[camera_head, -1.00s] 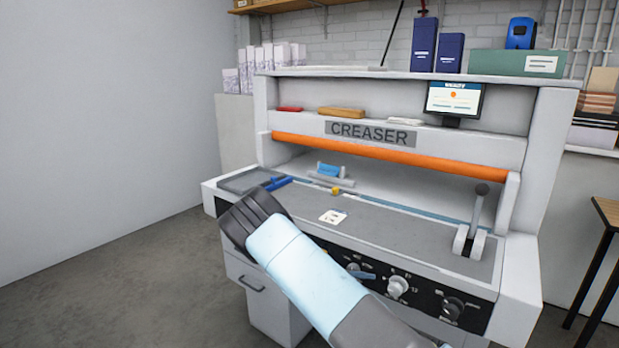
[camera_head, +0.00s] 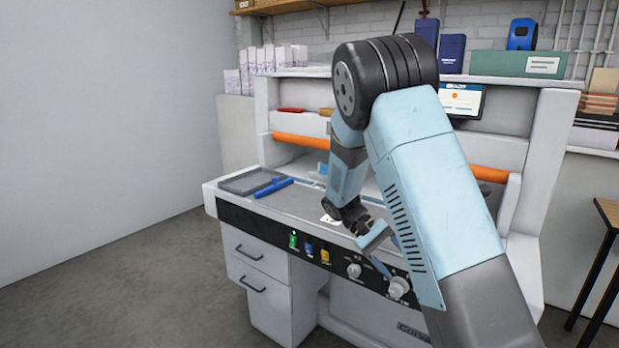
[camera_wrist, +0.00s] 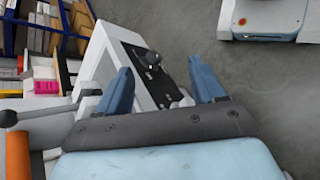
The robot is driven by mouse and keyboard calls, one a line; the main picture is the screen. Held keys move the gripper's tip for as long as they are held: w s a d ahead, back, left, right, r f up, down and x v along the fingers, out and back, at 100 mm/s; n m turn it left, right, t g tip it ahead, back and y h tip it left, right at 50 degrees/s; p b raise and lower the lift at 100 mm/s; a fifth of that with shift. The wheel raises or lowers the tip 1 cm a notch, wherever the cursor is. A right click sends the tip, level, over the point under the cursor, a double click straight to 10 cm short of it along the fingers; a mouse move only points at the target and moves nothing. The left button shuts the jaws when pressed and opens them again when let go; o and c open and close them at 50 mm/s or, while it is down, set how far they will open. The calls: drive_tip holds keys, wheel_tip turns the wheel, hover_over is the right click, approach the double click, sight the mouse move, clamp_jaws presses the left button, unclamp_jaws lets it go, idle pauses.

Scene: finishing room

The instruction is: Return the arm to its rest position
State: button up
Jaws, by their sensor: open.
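My arm is folded up in the head view, with its elbow high in front of the creaser. My gripper (camera_head: 377,250) hangs low in front of the machine's front edge, near the control knobs. In the wrist view my gripper (camera_wrist: 162,78) has its two blue fingers spread apart with nothing between them. Beyond the fingers are the end of the creaser, a dark knob panel (camera_wrist: 153,68) and the grey floor.
The creaser (camera_head: 232,202) fills the middle, with a blue-handled tool (camera_head: 273,187) on its bed and drawers (camera_head: 262,262) below. A wooden-topped table (camera_head: 608,212) stands at right. Open floor (camera_head: 120,290) lies at left. In the wrist view, a lever (camera_wrist: 35,113) sticks out at left.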

drive_tip(key=s+d+r+m+t+y, duration=0.1)
drive_tip(key=s+r+t+y, duration=0.7)
drive_tip(key=s+r, duration=1.3)
drive_tip(key=shift+s+d+r+m+t+y, duration=0.45)
drive_tip(key=shift+s+t, duration=0.95)
drive_tip(key=shift+t, duration=0.7)
